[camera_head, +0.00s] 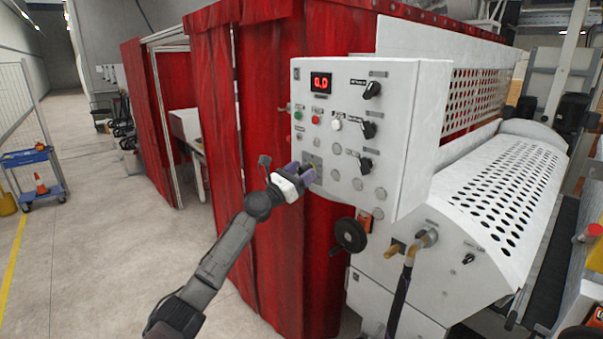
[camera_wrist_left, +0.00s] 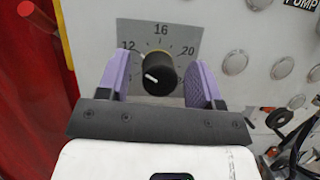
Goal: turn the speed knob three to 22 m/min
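The speed knob (camera_wrist_left: 160,78) is black and round, on a grey dial plate (camera_wrist_left: 192,42) marked 12, 16 and 20. My left gripper (camera_wrist_left: 161,82) is open, with one purple finger on each side of the knob. A gap shows on both sides of the knob. In the head view my left gripper (camera_head: 299,173) is at the lower left of the white control panel (camera_head: 345,100) and hides the knob. My right gripper is not in view.
A red digital display (camera_head: 320,83) on the panel reads 0.0. Several black selector knobs, including one low on the panel (camera_head: 365,163), and several round buttons are to the right. A black handwheel (camera_head: 350,235) is below. Red curtains (camera_head: 262,130) hang at left.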

